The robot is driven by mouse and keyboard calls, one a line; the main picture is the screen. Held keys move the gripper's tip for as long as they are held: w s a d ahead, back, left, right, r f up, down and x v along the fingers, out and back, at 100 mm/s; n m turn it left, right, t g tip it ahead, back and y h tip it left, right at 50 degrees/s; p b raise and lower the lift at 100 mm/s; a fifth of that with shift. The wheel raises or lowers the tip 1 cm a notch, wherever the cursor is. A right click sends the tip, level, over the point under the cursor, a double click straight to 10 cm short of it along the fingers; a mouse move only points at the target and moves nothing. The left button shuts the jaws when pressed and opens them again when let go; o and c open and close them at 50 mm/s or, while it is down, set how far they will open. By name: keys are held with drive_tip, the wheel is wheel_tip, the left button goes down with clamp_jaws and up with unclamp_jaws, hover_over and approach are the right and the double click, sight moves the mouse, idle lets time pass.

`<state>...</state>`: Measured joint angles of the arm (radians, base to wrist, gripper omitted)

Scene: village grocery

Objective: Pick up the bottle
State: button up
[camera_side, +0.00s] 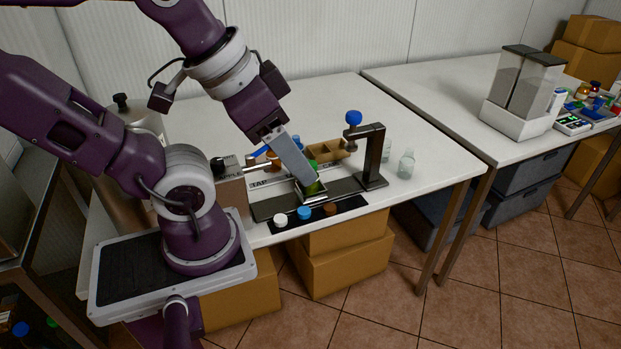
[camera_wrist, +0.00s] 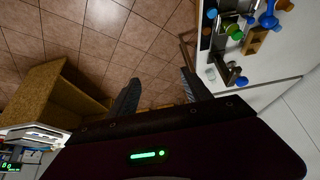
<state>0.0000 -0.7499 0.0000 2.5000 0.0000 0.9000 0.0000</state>
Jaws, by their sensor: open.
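Two small clear bottles stand upright on the white table, right of the dark press stand; the nearer bottle (camera_side: 406,164) is plain to see, the farther bottle (camera_side: 386,150) is partly behind the stand. A small pale clear shape, which looks like a bottle (camera_wrist: 211,74), shows in the wrist view, right of the fingers. My gripper (camera_side: 312,184) is over the table left of the stand, pointing down and apart from the bottles.
The dark press stand (camera_side: 374,160) with a blue knob (camera_side: 353,117) rises between my gripper and the bottles. A wooden divided tray (camera_side: 328,149) is behind. Table right of the bottles is clear.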

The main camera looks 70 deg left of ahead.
drive_tip(key=shift+o, duration=0.5)
drive_tip(key=shift+w, duration=0.1)
drive_tip(key=w+a+f+n+g, duration=0.3)
drive_tip(key=w+a+f+n, duration=0.3)
drive_tip(key=w+a+n, duration=0.55)
drive_tip(key=a+f+n+g, duration=0.1)
drive_tip(key=a+f+n, duration=0.1)
drive_tip(key=a+f, duration=0.2)
drive_tip(key=w+a+f+n, duration=0.1)
drive_tip(key=a+f+n, duration=0.1)
drive_tip(key=a+f, duration=0.3)
drive_tip(key=w+a+f+n+g, duration=0.1)
drive_tip(key=a+f+n, duration=0.1)
drive_tip(key=a+f, duration=0.3)
drive_tip(key=shift+w+a+g, duration=0.15)
drive_tip(key=shift+a+g, duration=0.1)
drive_tip(key=shift+g, duration=0.05)
drive_tip(key=f, duration=0.7)
drive_tip(key=shift+w+a+f, duration=0.1)
drive_tip(key=shift+a+f, duration=0.15)
drive_tip(key=shift+a, duration=0.1)
clamp_jaws()
